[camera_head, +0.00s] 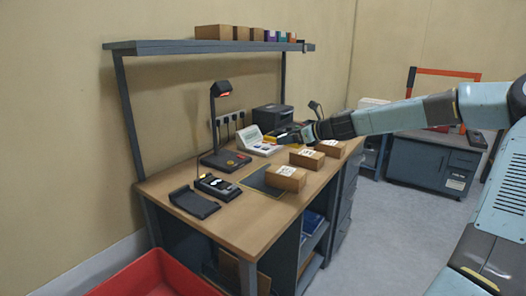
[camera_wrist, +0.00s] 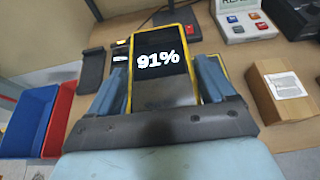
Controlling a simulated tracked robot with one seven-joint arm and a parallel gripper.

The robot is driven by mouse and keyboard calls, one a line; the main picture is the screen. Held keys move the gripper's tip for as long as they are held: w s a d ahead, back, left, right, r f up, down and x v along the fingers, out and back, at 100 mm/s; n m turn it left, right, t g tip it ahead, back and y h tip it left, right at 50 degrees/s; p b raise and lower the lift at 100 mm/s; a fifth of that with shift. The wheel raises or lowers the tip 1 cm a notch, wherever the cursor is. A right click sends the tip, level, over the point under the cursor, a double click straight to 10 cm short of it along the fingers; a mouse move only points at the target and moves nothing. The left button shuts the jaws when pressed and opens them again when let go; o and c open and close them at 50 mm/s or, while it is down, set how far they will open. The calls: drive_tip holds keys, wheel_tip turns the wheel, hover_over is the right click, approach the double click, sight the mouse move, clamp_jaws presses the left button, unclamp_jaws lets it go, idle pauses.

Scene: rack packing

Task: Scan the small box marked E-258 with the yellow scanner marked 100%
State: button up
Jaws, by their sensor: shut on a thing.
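My gripper (camera_wrist: 166,92) is shut on a yellow-edged scanner (camera_wrist: 163,66) whose dark screen reads 91%. In the head view, my gripper (camera_head: 288,136) is above the back part of the bench, near the white console. Three small brown boxes with white labels stand in a row: a front one (camera_head: 286,179), a middle one (camera_head: 307,159) and a back one (camera_head: 331,148). Their markings are too small to read. One labelled box (camera_wrist: 283,92) shows right of my gripper in the wrist view. Another handheld device (camera_head: 217,185) lies on the bench; its reading is not legible.
An empty black cradle (camera_head: 194,202) lies at the bench's left front. A lamp-like stand (camera_head: 224,160), a white console (camera_head: 258,142) and a dark printer (camera_head: 272,117) stand behind. An overhead shelf (camera_head: 160,46) holds boxes. A red bin (camera_head: 150,279) is on the floor.

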drive_tip(key=shift+w+d+f, duration=0.2)
drive_tip(key=shift+d, duration=0.7)
drive_tip(key=shift+w+d+f, duration=0.2)
drive_tip(key=shift+d+f, duration=0.05)
drive_tip(key=shift+d, duration=0.6)
drive_tip(key=shift+w+d+f, duration=0.2)
drive_tip(key=shift+d, duration=0.7)
